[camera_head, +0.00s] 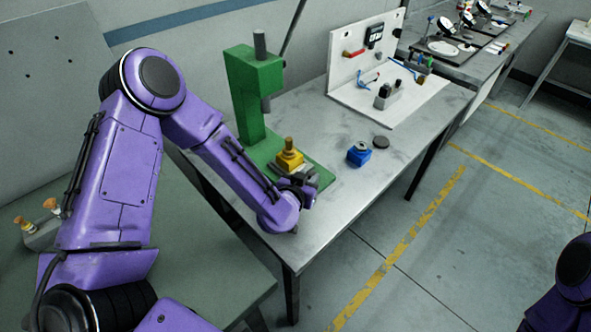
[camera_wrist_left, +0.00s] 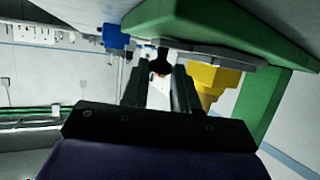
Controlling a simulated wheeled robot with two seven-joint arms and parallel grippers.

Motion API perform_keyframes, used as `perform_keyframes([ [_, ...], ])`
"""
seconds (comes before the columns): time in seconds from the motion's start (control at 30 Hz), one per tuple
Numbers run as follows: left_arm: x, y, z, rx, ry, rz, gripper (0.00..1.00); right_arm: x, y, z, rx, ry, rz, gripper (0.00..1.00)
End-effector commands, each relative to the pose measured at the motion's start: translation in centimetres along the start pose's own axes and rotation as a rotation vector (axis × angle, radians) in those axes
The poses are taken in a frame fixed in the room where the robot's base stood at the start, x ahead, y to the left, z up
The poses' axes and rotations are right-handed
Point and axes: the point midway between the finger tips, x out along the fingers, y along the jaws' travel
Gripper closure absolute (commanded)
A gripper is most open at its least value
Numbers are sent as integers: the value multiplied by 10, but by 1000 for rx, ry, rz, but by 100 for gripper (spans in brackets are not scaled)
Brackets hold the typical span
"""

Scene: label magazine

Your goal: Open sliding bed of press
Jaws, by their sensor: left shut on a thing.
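The green press (camera_head: 252,95) stands on the metal table. A yellow fixture (camera_head: 289,156) with a brass-coloured top sits on its grey sliding bed, above the green base. My left gripper (camera_head: 303,184) is at the front edge of the bed, beside the yellow fixture. In the left wrist view the fingers (camera_wrist_left: 160,78) are shut on a small dark part, seemingly the bed's handle, at the edge of the grey bed plate (camera_wrist_left: 205,50). The fingers partly hide it. The yellow fixture (camera_wrist_left: 212,82) and green base (camera_wrist_left: 222,22) are close by. My right gripper is out of view.
A blue block (camera_head: 358,155) with a round grey top and a dark disc (camera_head: 381,142) lie right of the press. A white stand (camera_head: 388,85) with tools is behind them. The table (camera_head: 340,205) is bare in front of the blue block.

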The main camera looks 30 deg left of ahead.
Motion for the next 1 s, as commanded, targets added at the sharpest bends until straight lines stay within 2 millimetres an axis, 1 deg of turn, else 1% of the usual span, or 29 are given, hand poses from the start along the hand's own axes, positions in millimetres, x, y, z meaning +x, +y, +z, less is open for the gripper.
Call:
perform_keyframes([
  [0.03, -2, 7, 0, 4, 3, 4, 100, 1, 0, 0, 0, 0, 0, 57],
  [0.1, -4, 11, 1, 3, 4, 1, 100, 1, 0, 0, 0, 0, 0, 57],
  [0.4, -4, 10, 0, -2, 5, -5, 100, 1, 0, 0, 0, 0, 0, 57],
  [0.43, -4, 10, 0, -2, 5, -5, 65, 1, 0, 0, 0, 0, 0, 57],
  [0.47, -4, 10, 0, -2, 5, -5, 55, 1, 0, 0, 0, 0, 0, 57],
  [0.5, -4, 10, 0, -2, 5, -5, 47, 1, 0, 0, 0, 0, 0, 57],
  [0.77, -5, 10, 1, -1, 4, -4, 47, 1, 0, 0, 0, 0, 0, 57],
  [0.83, -9, 11, 2, -1, 3, -3, 47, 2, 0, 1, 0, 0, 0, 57],
  [0.93, -24, 11, 2, 0, 4, -2, 47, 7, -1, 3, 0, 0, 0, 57],
  [1.0, -40, 11, 3, 2, 5, -2, 47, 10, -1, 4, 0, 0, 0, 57],
])
